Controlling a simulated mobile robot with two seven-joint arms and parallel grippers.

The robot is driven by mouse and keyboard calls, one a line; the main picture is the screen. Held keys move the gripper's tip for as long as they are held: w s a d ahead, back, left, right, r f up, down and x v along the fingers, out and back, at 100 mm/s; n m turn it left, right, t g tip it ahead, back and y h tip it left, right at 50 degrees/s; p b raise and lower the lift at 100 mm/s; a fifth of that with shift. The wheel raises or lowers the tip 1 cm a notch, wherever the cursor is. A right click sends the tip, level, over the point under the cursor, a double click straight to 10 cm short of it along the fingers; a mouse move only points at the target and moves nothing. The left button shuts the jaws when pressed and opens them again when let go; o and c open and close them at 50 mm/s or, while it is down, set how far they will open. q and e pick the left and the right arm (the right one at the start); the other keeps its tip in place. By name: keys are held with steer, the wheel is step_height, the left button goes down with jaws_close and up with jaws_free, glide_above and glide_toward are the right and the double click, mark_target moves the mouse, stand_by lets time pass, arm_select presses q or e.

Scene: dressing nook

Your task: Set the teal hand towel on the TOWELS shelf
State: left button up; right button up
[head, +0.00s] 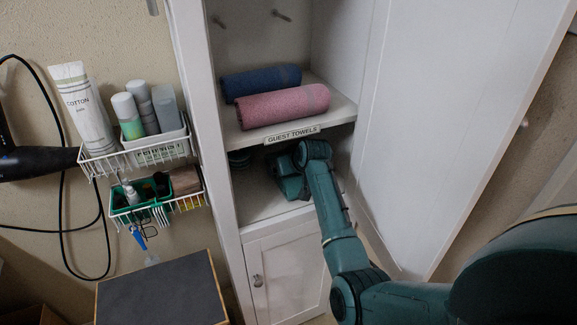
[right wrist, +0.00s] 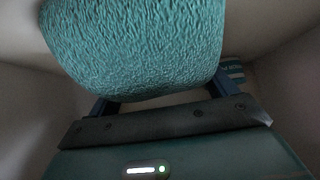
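The teal hand towel (right wrist: 140,45) fills the upper part of the right wrist view as a thick, rough-textured roll. My right gripper (right wrist: 160,97) has a finger at each side of it and appears shut on it; the fingertips are hidden behind the towel. In the head view my right arm reaches into the cabinet compartment below the GUEST TOWELS shelf (head: 345,112). The hand covers the towel there, and I cannot tell whether the towel touches the compartment floor (head: 262,208). The label TOWELS alone is not readable. My left gripper is not in view.
A blue rolled towel (head: 260,82) and a pink one (head: 282,104) lie on the upper shelf. The open white door (head: 440,120) stands right of my arm; wire baskets (head: 135,155) hang left.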

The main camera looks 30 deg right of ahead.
mark_target(297, 174)
steer(key=o, duration=0.3)
steer(key=shift+r, duration=0.15)
steer(key=shift+p+v, duration=0.7)
steer(key=shift+v, duration=3.05)
